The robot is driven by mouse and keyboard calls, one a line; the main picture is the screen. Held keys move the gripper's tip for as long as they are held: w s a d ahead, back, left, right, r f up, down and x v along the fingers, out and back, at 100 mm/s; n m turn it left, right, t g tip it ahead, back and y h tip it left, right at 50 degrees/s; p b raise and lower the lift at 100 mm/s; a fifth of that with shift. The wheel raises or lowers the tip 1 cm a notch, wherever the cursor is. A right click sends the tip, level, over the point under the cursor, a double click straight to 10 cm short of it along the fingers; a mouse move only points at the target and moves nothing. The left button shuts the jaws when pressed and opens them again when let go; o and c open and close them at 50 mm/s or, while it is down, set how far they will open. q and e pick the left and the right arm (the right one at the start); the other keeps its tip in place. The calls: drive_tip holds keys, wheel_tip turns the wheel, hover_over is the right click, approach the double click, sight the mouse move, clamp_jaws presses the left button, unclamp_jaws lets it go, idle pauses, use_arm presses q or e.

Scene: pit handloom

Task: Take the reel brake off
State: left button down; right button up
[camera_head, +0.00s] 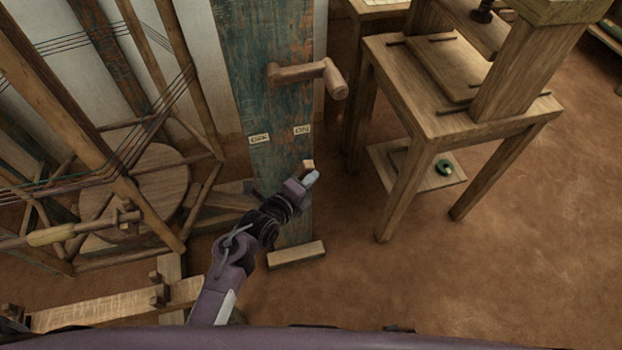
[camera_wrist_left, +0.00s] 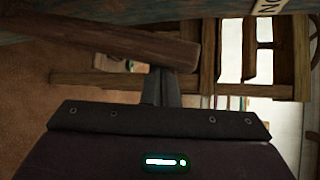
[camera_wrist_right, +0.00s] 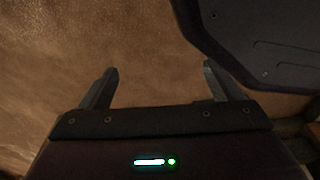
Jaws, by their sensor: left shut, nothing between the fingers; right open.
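The painted post (camera_head: 275,200) carries an OFF label (camera_head: 258,138) on the left and an ON label (camera_head: 302,129) on the right. A small wooden end (camera_head: 309,164), apparently the brake lever's, shows below the ON label; the rest is hidden behind my left arm. My left gripper (camera_head: 311,178) is shut and empty right beside it. In the left wrist view the wooden lever (camera_wrist_left: 120,42) passes just beyond the shut fingertips (camera_wrist_left: 163,85); I cannot tell whether they touch. My right gripper (camera_wrist_right: 160,78) is open and empty over the brown floor.
A wooden crank handle (camera_head: 310,75) sticks out higher on the post. The reel (camera_head: 140,185), with its wooden frame and threads, stands at left. A wooden table (camera_head: 450,100) stands at right, a green ring (camera_head: 444,168) beneath it. The floor at lower right is clear.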

use_arm(q)
drive_tip(key=a+b, duration=0.1)
drive_tip(key=s+a+n+t+h, duration=0.1)
drive_tip(key=a, duration=0.1)
drive_tip(key=a+n+t+h+b, duration=0.1)
drive_tip(key=a, duration=0.1)
drive_tip(key=shift+s+a+r+b, duration=0.1)
drive_tip(key=shift+s+b, duration=0.2)
drive_tip(key=shift+b, duration=0.05)
drive_tip(key=shift+s+a+n+t+h+b, duration=0.2)
drive_tip(key=shift+a+n+t+b, duration=0.25)
drive_tip(key=shift+a, duration=0.2)
drive_tip(key=shift+s+a+n+t+h+b, duration=0.15)
drive_tip(key=shift+s+a+n+t+b, duration=0.15)
drive_tip(key=shift+a+b, duration=0.35)
drive_tip(key=shift+s+a+n+t+h+b, duration=0.15)
drive_tip(key=shift+a+n+t+b, duration=0.25)
drive_tip(key=shift+a, duration=0.3)
use_arm(e)
drive_tip(key=w+a+r, duration=0.3)
drive_tip(key=w+r, duration=0.5)
drive_tip(key=r, duration=0.3)
drive_tip(key=shift+a, duration=0.4)
drive_tip(key=shift+r, duration=0.1)
